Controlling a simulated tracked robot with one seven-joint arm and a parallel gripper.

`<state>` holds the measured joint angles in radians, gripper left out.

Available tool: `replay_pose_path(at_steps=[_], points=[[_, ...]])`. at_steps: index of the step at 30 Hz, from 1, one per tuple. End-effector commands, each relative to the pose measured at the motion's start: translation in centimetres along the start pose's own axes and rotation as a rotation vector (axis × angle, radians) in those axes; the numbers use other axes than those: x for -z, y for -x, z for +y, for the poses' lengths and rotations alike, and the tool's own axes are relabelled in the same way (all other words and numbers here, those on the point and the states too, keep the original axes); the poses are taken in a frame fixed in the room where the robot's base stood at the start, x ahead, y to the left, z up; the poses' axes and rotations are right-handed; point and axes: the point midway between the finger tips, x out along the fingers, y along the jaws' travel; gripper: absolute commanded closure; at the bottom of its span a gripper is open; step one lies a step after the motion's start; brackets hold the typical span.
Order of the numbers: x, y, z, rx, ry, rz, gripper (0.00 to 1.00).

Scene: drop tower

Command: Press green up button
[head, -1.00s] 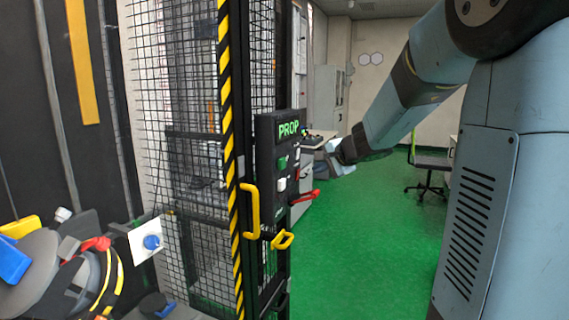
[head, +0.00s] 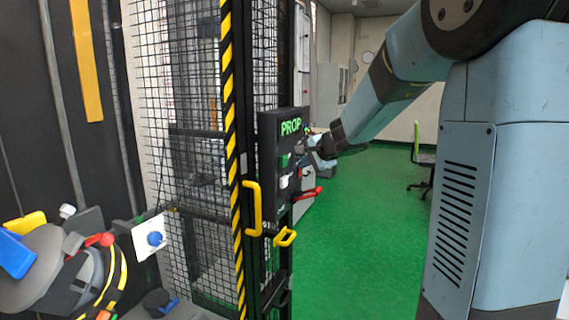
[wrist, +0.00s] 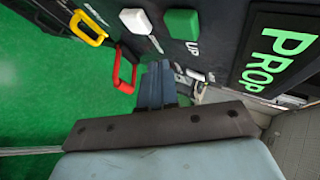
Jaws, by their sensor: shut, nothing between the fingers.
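The green button (head: 284,160) is on the black control panel (head: 267,135) of the mesh cage. In the wrist view the green button (wrist: 182,23) is a raised square block with the word UP beside it. A white button (head: 283,181) sits below it in the head view, and the white button also shows in the wrist view (wrist: 136,20). My gripper (head: 306,150) is in front of the panel at its right side, near the green button's height. In the wrist view my gripper's fingers (wrist: 157,68) are together and empty, below the green button in the picture and apart from it.
A red handle (head: 308,195) juts from the panel's right side. Yellow handles (head: 253,208) are on the cage door. The lit PROP sign (head: 290,127) is above the buttons. Green floor to the right is clear up to an office chair (head: 424,160).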

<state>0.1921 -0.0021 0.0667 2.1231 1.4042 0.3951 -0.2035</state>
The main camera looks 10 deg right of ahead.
Motion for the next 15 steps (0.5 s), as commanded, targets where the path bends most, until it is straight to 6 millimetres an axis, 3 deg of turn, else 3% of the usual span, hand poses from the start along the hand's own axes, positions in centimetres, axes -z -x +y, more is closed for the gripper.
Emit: replay_pose_path(at_steps=[15], points=[[-1.2,-1.6,-1.2,0.001,0.000,0.000,1.00]])
